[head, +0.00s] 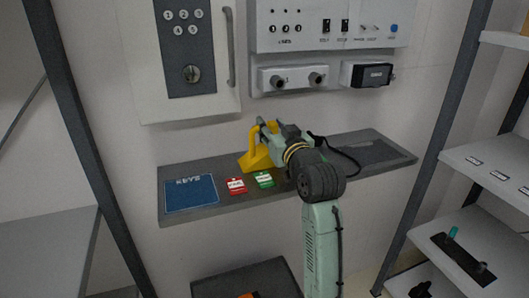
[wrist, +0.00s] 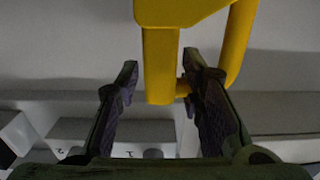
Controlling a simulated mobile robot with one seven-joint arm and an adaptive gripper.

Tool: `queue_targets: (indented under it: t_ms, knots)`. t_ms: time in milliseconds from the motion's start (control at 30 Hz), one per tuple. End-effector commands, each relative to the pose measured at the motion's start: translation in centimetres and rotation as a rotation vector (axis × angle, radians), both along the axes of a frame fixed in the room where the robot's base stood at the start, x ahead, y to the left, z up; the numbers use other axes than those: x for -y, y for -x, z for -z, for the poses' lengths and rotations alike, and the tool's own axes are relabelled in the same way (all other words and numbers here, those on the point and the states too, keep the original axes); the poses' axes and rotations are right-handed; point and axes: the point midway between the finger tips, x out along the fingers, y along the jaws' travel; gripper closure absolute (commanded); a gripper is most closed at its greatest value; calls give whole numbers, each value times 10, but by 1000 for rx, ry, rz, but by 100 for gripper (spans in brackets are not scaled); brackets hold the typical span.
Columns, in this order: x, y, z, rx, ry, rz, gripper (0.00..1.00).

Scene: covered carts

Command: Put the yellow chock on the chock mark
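The yellow chock (head: 257,158) stands on the grey wall shelf, left of its middle, with its upright handle partly behind my gripper (head: 266,131). In the wrist view the chock (wrist: 185,13) is at the top, and one bar of its handle lies between the two dark fingers of my gripper (wrist: 160,82). A narrow gap shows between the left finger and the bar, so my gripper looks open around it. The right finger is very near the bar; contact cannot be told. I cannot identify a chock mark for certain.
The shelf (head: 222,205) also carries a blue KEYS mat (head: 190,193), a red tag (head: 236,185), a green tag (head: 264,179) and a dark rectangle (head: 378,153) at right. A key cabinet (head: 190,55) and control panel (head: 330,25) hang above. Side racks (head: 495,170) flank it.

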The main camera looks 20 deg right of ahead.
Motion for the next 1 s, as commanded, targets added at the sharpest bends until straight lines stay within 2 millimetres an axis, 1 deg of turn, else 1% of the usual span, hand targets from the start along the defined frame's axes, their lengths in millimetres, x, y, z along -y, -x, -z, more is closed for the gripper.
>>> queue_targets:
  t_ms: [67, 467, 1000]
  knots:
    - [0, 0, 0, 0, 0, 0, 73]
    - [0, 0, 0, 0, 0, 0, 99]
    - [0, 0, 0, 0, 0, 0, 100]
